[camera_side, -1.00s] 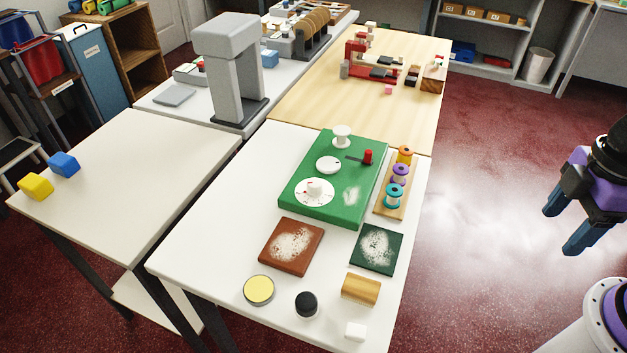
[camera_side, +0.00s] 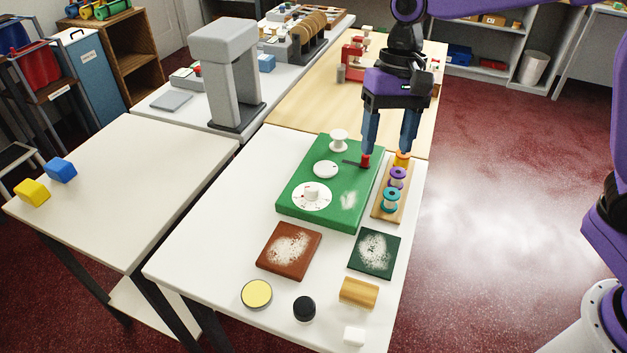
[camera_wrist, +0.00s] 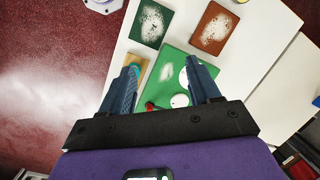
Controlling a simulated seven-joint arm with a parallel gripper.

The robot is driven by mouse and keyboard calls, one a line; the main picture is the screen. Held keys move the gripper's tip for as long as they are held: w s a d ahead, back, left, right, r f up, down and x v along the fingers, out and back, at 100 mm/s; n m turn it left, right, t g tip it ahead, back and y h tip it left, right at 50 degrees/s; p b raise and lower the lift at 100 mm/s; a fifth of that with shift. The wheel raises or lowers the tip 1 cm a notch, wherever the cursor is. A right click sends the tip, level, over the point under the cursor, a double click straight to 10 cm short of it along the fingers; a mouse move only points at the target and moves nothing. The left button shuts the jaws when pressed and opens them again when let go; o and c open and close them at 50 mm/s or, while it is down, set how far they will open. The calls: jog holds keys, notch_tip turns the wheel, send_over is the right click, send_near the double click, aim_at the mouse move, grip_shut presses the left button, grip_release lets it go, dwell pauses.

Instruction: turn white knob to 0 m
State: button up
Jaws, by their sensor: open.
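The green board (camera_side: 300,219) lies on the white counter. Near its front left corner is a white dial (camera_side: 303,204) with red marks, and the white knob (camera_side: 312,192) stands at its middle; its exact reading is too small to make out. My gripper (camera_side: 387,150) is open and empty, pointing down above the board's far right corner, close to the red-handled lever (camera_side: 365,161). In the wrist view my gripper's two fingers (camera_wrist: 160,85) stand apart, with the green board (camera_wrist: 178,66) beyond them. The dial is partly hidden there by a finger.
A white spool-like post (camera_side: 339,140) and a small white disc (camera_side: 325,169) sit on the board. A wooden rack (camera_side: 379,214) with thread spools stands right of it. A brown swatch (camera_side: 289,250) and a dark green swatch (camera_side: 376,253) lie in front.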

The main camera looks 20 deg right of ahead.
jog(key=w+a+f+m+y, duration=0.1)
jog(key=w+a+m, duration=0.1)
jog(key=w+m, duration=0.5)
jog(key=m+y, duration=0.1)
jog(key=m, duration=0.2)
send_near(312, 186)
jog(key=x, duration=0.8)
jog(key=shift+f, duration=0.4)
jog(key=shift+g, duration=0.3)
jog(key=c, duration=1)
